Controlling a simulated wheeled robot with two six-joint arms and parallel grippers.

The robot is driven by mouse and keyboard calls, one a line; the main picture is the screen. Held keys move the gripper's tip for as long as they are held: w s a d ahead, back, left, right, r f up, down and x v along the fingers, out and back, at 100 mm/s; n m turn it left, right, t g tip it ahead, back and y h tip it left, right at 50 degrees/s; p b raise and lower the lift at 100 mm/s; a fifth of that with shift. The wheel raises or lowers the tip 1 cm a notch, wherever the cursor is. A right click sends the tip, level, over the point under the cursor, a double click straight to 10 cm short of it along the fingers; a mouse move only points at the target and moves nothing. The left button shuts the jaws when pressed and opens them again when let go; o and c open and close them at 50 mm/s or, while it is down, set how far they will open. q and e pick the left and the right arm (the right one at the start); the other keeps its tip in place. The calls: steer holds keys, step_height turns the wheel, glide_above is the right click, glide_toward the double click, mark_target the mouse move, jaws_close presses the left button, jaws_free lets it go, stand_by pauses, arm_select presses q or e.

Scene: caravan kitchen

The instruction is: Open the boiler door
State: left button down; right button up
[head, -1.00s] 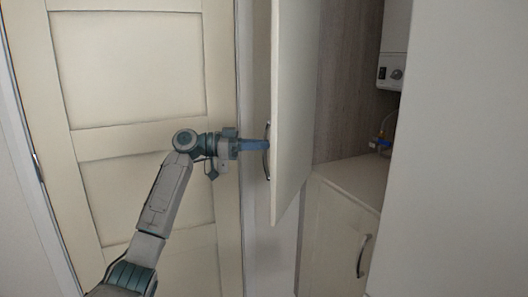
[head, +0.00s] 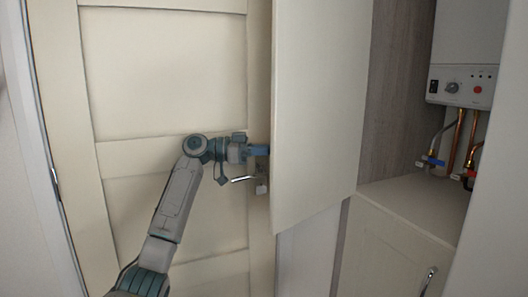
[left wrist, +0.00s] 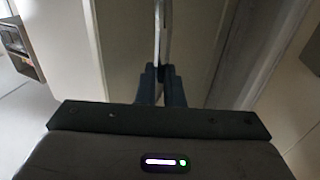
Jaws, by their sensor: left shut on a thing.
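The boiler door (head: 318,100) is a tall cream cabinet door, standing open and swung out to the left of the cupboard opening. The boiler (head: 468,50), a white box with a knob and small lights, shows inside. My left gripper (head: 260,150) is at the left edge of the door, its fingertips partly hidden behind it. In the head view the door hides this handle. My right gripper is not in view.
A cream panelled door (head: 165,80) with a lever handle (head: 243,179) stands close behind my left arm. Copper pipes and valves (head: 455,140) hang below the boiler. A lower cabinet (head: 385,255) with a metal handle (head: 428,281) is under the cupboard. A pale wall borders the right.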

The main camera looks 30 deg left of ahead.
arm_select(q)
steer(key=shift+d+r, duration=0.15)
steer(key=shift+r, duration=0.05)
